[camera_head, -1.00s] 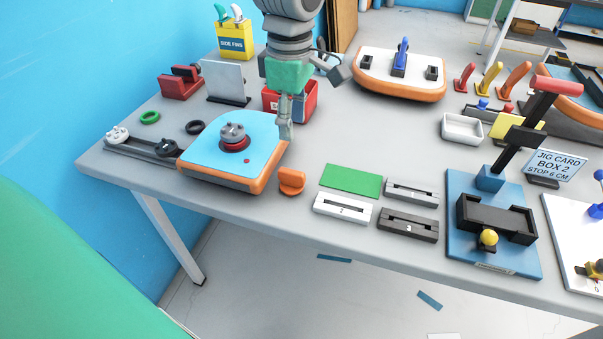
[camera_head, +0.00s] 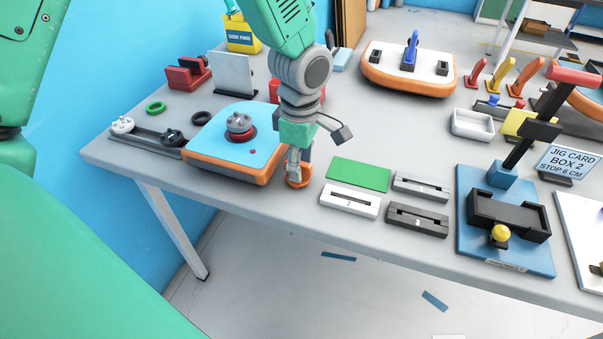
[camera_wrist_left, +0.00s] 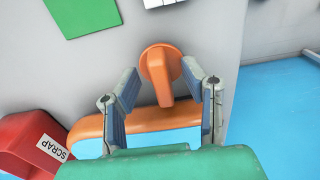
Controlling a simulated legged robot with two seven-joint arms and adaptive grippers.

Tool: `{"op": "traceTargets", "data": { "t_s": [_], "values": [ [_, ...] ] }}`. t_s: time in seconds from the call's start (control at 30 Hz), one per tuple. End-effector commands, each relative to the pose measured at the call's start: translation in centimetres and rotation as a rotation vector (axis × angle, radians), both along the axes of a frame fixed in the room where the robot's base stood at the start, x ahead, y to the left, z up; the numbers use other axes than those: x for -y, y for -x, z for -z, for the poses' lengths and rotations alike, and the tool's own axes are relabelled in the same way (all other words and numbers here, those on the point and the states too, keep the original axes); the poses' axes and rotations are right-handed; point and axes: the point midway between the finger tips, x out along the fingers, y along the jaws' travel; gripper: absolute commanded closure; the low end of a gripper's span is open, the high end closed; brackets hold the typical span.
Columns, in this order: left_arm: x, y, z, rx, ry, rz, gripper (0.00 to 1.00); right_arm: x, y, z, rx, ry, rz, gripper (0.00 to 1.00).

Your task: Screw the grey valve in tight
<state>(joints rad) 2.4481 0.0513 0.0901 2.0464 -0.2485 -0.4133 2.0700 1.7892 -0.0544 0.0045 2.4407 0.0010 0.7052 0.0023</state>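The grey valve (camera_head: 240,123) sits upright in a dark red ring on the blue-topped board with an orange edge (camera_head: 225,173). From here I cannot tell how tight it is. My left gripper (camera_head: 293,175) points down at the orange cap-like tool (camera_head: 300,183), right of the board near the table's front edge. In the left wrist view, the orange tool (camera_wrist_left: 160,65) lies between the fingertips of the gripper (camera_wrist_left: 160,78), which are apart with gaps on both sides. The valve is outside that view. My right gripper is in neither view.
A red scrap box (camera_wrist_left: 35,145) stands behind my left arm. A green mat (camera_head: 360,175) and slotted blocks (camera_head: 349,201) lie to the right.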

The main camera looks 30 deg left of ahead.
Motion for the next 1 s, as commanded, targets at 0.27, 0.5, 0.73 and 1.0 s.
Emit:
{"op": "traceTargets", "data": {
  "t_s": [0.27, 0.5, 0.73, 1.0],
  "values": [
    [0.0, 0.0, -0.1, 0.0, 0.0, -0.001, 1.0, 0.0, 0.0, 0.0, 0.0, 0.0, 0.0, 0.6],
    [0.0, 0.0, 0.0, 0.0, 0.0, -0.001, 1.0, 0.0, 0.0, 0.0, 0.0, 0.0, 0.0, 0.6],
    [0.0, -0.1, -1.7, 0.003, -0.001, -0.002, 1.0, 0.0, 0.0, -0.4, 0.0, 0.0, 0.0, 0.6],
    [0.0, -0.1, -7.3, 0.004, 0.0, -0.002, 1.0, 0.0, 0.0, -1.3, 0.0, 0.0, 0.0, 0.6]
  ]
}}
